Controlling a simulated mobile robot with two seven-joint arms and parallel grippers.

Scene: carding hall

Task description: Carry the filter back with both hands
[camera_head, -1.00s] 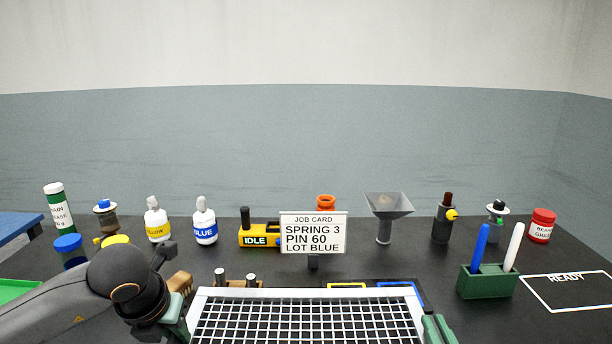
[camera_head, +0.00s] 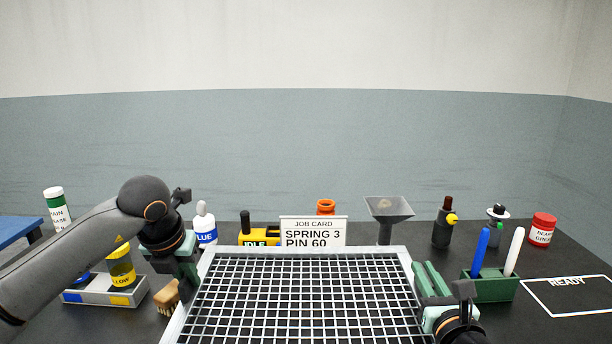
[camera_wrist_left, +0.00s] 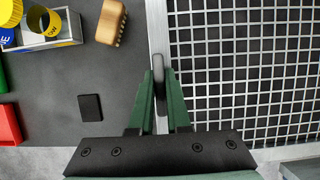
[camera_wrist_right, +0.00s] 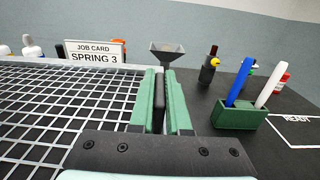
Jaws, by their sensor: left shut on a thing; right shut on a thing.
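The filter is a white-framed panel with a grid mesh (camera_head: 300,252), held up in front of me across the middle of the head view. My left gripper (camera_head: 188,262) is at its left edge; in the left wrist view its green fingers (camera_wrist_left: 159,92) are shut on a dark handle on the frame. My right gripper (camera_head: 432,292) is at the right edge; in the right wrist view its fingers (camera_wrist_right: 160,95) are shut on a dark handle there. The mesh also shows in the left wrist view (camera_wrist_left: 245,70) and the right wrist view (camera_wrist_right: 70,105).
Behind the filter stand a job card (camera_head: 313,232), a yellow IDLE device (camera_head: 260,236) and a grey funnel (camera_head: 388,210). A green pen holder (camera_head: 490,286) is close to the right. A wooden brush (camera_head: 168,297) and a tray (camera_head: 132,294) lie left. The READY outline area (camera_head: 570,295) is empty.

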